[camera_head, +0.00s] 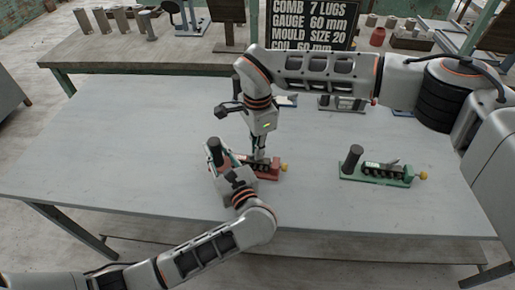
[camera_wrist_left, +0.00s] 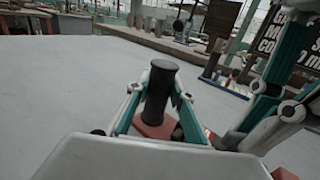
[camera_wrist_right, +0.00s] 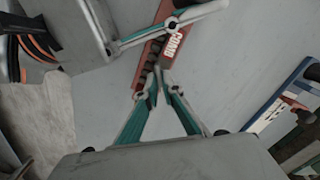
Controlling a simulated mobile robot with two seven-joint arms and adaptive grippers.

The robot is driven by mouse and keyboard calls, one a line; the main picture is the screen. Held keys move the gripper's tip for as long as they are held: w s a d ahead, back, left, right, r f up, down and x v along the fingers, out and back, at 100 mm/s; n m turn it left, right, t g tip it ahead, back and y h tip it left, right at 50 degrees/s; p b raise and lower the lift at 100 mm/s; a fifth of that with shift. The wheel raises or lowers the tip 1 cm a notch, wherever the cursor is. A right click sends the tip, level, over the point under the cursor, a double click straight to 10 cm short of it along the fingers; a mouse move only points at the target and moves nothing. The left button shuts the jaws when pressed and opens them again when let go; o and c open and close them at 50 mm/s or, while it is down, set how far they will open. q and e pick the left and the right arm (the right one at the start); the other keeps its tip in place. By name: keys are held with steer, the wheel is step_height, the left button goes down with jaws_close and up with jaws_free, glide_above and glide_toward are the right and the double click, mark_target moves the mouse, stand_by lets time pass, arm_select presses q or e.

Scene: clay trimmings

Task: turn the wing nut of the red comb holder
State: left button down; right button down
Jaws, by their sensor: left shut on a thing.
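The red comb holder (camera_head: 268,174) lies on the grey table, with a dark upright handle at its left end and a yellow knob (camera_head: 284,167) at its right end. My left gripper (camera_wrist_left: 160,97) is shut on the black handle (camera_wrist_left: 161,80), one finger on each side. My right gripper (camera_head: 259,155) points down over the middle of the red holder. In the right wrist view its fingertips (camera_wrist_right: 157,78) are close together beside the red body (camera_wrist_right: 151,50) and its dark teeth. The wing nut is not clearly visible; the fingertips may hide it.
A green comb holder (camera_head: 375,179) stands to the right on the table (camera_head: 120,140). Other holders, including a grey one (camera_head: 342,104), stand along the back edge, partly behind my right arm. A lettered board (camera_head: 312,25) stands behind. The table's left side is clear.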

steer(key=shift+m, duration=0.4)
steer(key=m, duration=2.1)
steer(key=shift+s, duration=0.1)
stand_by(0.5)
steer(key=c, duration=2.2)
jaws_free()
